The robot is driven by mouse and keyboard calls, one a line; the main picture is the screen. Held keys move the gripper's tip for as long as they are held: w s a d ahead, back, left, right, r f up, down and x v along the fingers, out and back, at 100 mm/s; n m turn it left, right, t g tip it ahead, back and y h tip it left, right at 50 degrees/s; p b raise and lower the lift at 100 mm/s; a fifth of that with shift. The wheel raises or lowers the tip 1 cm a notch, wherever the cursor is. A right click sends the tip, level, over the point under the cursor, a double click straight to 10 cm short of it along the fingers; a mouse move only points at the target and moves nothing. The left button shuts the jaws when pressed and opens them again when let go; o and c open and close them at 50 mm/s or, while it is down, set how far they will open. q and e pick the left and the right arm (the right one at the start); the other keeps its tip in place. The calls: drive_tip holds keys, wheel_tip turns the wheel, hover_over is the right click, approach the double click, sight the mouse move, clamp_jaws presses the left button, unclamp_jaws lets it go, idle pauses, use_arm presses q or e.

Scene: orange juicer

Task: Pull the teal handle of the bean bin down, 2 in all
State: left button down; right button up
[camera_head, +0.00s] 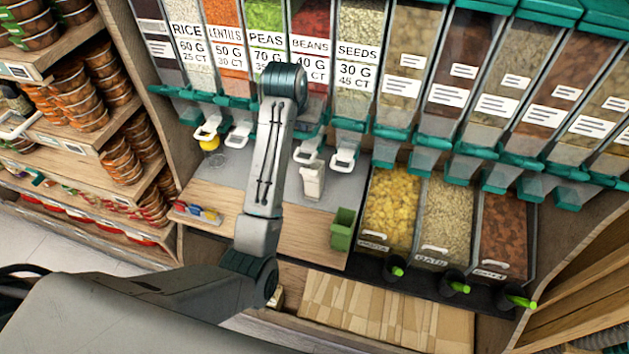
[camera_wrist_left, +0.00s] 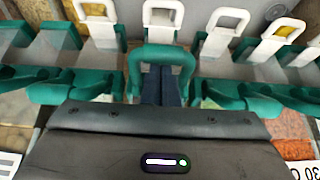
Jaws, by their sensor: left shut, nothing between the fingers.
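The bean bin (camera_head: 309,20), with red beans and a BEANS label, stands between the peas and seeds bins in the head view. My left arm crosses in front of the bins and partly covers the lower part of the bean and peas bins. In the left wrist view my left gripper (camera_wrist_left: 162,88) is shut, with nothing between its fingers. Its dark fingertips lie within the arch of a teal handle (camera_wrist_left: 160,54). Whether they touch it, and which bin it belongs to, I cannot tell. The left fingertips are hidden in the head view. My right gripper is out of view.
White spout flaps (camera_head: 343,160) hang below the bins. Open food bins (camera_head: 447,215) with scoops are to the right. Shelves with copper-coloured tins (camera_head: 75,85) stand on the left.

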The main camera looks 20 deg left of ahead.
use_arm(q)
drive_tip(key=shift+s+f, duration=0.15)
drive_tip(key=shift+w+r+p, duration=0.2)
drive_tip(key=shift+r+p, duration=0.8)
drive_tip(key=shift+r, duration=0.25)
drive_tip(key=shift+a+r, duration=0.1)
drive_tip(key=shift+r, duration=0.25)
drive_tip(key=v, duration=0.3)
drive_tip(key=shift+w+r, duration=0.1)
drive_tip(key=shift+w, duration=0.15)
drive_tip(key=shift+w+r, duration=0.15)
drive_tip(key=shift+r, duration=0.35)
drive_tip(key=shift+w, duration=0.2)
drive_tip(key=shift+s+r, duration=0.1)
drive_tip(key=shift+s, duration=0.05)
